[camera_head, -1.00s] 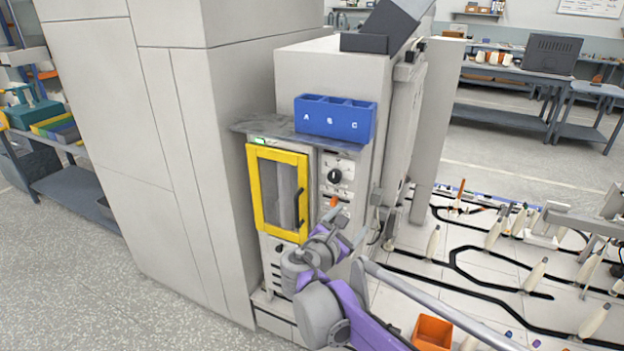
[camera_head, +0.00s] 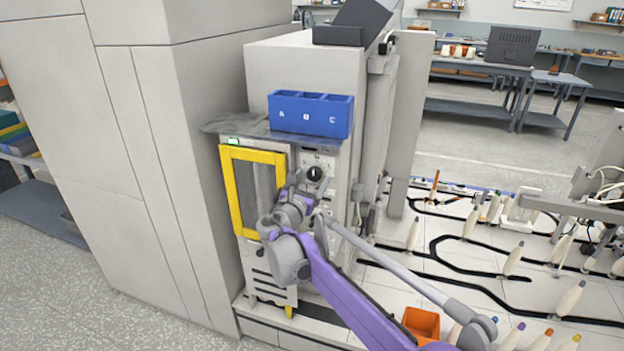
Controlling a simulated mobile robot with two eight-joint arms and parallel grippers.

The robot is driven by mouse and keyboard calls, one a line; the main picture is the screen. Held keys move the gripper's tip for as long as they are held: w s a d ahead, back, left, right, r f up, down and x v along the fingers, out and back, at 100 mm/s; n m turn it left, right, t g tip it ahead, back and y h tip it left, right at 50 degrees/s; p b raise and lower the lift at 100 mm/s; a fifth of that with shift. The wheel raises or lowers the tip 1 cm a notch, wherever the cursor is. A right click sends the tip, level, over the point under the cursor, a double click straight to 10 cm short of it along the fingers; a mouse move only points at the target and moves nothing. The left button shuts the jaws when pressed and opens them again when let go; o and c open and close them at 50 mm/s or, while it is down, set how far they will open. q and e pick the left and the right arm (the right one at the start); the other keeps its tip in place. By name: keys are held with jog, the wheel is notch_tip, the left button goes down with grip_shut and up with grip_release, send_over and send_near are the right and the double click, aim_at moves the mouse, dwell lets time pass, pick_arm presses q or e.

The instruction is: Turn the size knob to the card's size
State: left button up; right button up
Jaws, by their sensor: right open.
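The black round size knob (camera_head: 315,173) sits on the pale control panel (camera_head: 317,160), right of the yellow-framed door (camera_head: 229,190). Small marks surround the knob, too small to read. My right gripper (camera_head: 297,180) is at the panel, just left of and slightly below the knob. It points away from me, and its fingertips are mostly hidden by its own wrist. It is open, and I see nothing held in it. I cannot tell whether it touches the panel. I cannot make out a card with a size. My left gripper is not in view.
A blue bin (camera_head: 310,117) with compartments marked A, B and C sits on a grey shelf (camera_head: 225,125) above the door. An orange box (camera_head: 421,322) stands at the lower right. Cream bobbins (camera_head: 513,259) stand on the white track surface at right.

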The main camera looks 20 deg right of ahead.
jog(key=shift+w+d, duration=0.25)
jog(key=shift+w, duration=0.05)
grip_shut()
dwell(0.3)
